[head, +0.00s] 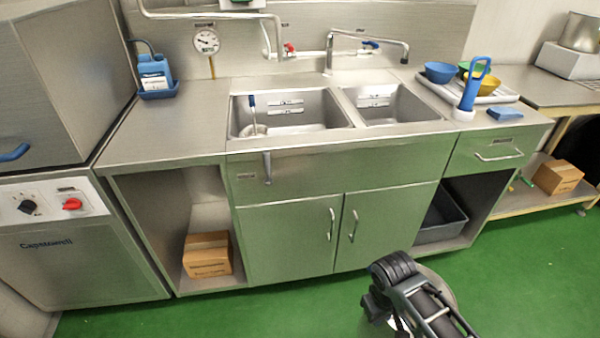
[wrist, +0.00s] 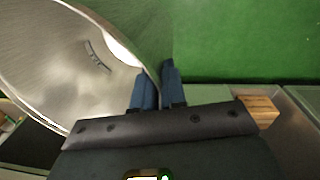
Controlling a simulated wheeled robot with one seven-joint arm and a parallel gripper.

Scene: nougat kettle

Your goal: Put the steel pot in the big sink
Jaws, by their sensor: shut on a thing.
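The steel pot (wrist: 62,62) fills the left of the wrist view, with its shiny inner wall showing. My gripper (wrist: 156,88) is shut on the pot's rim with its blue fingers either side of the wall. In the head view my arm is at the bottom right, over the floor in front of the counter; a pale rounded edge behind it (head: 447,285) seems to be the pot, mostly hidden. The big sink (head: 315,115) is the left, wider basin in the steel counter. A blue-handled ladle (head: 253,112) stands in its left end.
A smaller basin (head: 395,108) lies right of the big sink. Taps (head: 370,38) and pipes reach over the basins from behind. A tray (head: 505,92) with bowls and a blue-handled brush (head: 474,85) are on the right counter. The left counter (head: 165,135) and green floor are largely clear.

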